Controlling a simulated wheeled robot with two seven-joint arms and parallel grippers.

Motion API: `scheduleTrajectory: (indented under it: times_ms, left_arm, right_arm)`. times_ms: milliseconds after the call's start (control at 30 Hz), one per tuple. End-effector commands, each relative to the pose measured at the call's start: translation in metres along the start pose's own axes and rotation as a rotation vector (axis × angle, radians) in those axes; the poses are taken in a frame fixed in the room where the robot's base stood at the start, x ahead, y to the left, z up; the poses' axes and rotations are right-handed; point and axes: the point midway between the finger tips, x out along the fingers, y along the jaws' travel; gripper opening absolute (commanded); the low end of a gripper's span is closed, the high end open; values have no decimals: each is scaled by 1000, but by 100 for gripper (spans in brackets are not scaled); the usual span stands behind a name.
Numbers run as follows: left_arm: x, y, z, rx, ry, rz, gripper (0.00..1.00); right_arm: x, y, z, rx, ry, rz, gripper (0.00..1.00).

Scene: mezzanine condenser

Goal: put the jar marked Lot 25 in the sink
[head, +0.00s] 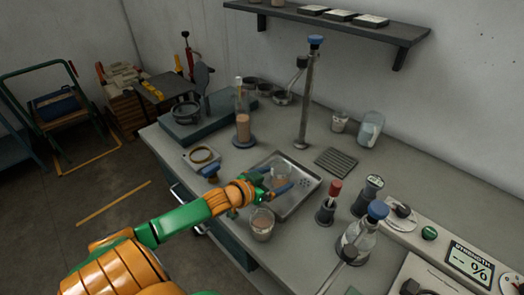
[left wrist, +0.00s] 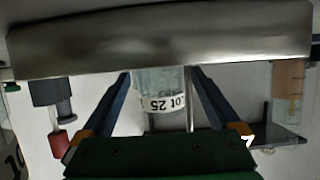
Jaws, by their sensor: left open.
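In the head view, the clear jar (head: 280,174) appears inside the shallow metal sink (head: 306,184), with my left gripper (head: 277,182) reaching over the sink's near left side. A metal band in the wrist view covers the jar's lower end, so its contact with the sink floor is hidden. My right gripper is not in view.
A tall cylinder (head: 242,122) and a tap post (head: 306,100) stand behind. A red-topped bottle (head: 327,205) and a blue-stoppered flask (head: 357,240) stand right. A ribbed mat (head: 337,162) lies beyond the sink.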

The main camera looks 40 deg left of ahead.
Motion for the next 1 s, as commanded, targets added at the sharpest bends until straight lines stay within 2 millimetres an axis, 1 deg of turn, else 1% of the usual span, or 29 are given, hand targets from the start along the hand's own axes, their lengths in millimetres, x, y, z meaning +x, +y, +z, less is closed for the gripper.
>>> scheduleTrajectory:
  times_ms: [33, 300, 500, 600, 700, 1000]
  left_arm:
    - [-10, 0, -1, 3, -4, 1, 96]
    - [-57, 0, -1, 0, -3, 1, 96]
    - [-86, 0, -1, 0, -2, 0, 96]
    - [-94, 0, -1, 0, -1, -1, 96]
    - [-97, 0, -1, 1, 0, -1, 96]
    - [-98, 0, -1, 1, 1, -1, 96]
  right_arm:
    - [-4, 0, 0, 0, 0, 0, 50]
    - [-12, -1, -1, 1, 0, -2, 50]
    - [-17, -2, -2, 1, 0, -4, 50]
    - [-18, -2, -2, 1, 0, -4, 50]
    - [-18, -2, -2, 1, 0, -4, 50]
    - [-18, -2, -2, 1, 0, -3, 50]
